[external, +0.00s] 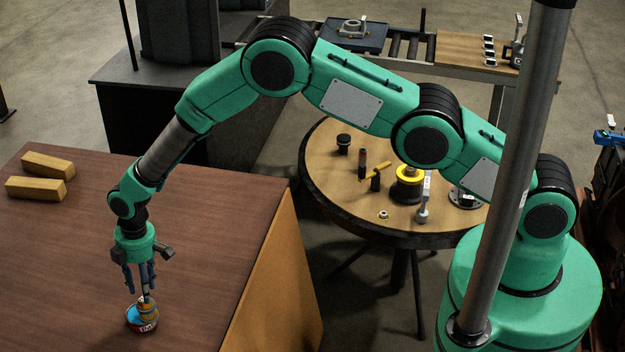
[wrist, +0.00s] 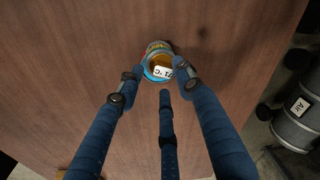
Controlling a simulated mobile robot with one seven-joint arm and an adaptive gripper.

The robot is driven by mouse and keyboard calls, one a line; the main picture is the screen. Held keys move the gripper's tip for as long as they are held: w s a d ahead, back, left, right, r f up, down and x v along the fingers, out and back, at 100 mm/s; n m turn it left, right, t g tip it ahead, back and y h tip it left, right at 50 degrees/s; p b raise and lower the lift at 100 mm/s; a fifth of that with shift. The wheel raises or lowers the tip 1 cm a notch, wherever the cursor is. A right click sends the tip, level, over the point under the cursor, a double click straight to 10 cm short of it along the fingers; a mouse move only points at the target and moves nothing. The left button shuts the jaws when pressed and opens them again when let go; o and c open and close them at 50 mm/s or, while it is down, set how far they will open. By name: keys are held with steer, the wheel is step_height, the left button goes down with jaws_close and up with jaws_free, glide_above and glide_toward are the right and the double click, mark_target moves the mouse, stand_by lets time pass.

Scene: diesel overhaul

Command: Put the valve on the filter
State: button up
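On the brown table, below my gripper (external: 142,290), stands a small stack. Its lower part is a short, wide blue can with red and a white label, probably the filter (external: 138,322). A smaller yellowish piece, probably the valve (external: 147,309), sits on top, slightly to the right. In the wrist view the valve (wrist: 158,62) looks amber, near a white "71°C" label, with the blue rim of the filter (wrist: 148,71) around it. My gripper (wrist: 163,76) has three blue fingers spread apart just above the stack. I see no clear grip; contact with the top is unclear.
Two wooden blocks (external: 40,177) lie at the table's left. The table around the stack is clear. A round table (external: 325,185) on the right carries several black and yellow parts. A grey cylinder marked "Air" (wrist: 297,118) stands beyond the table edge in the wrist view.

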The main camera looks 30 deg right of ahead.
mark_target(144, 304)
step_height(144, 304, up, 10)
steer(key=d, duration=0.1)
steer(key=shift+f, duration=0.15)
steer(key=shift+w, duration=0.1)
stand_by(1.0)
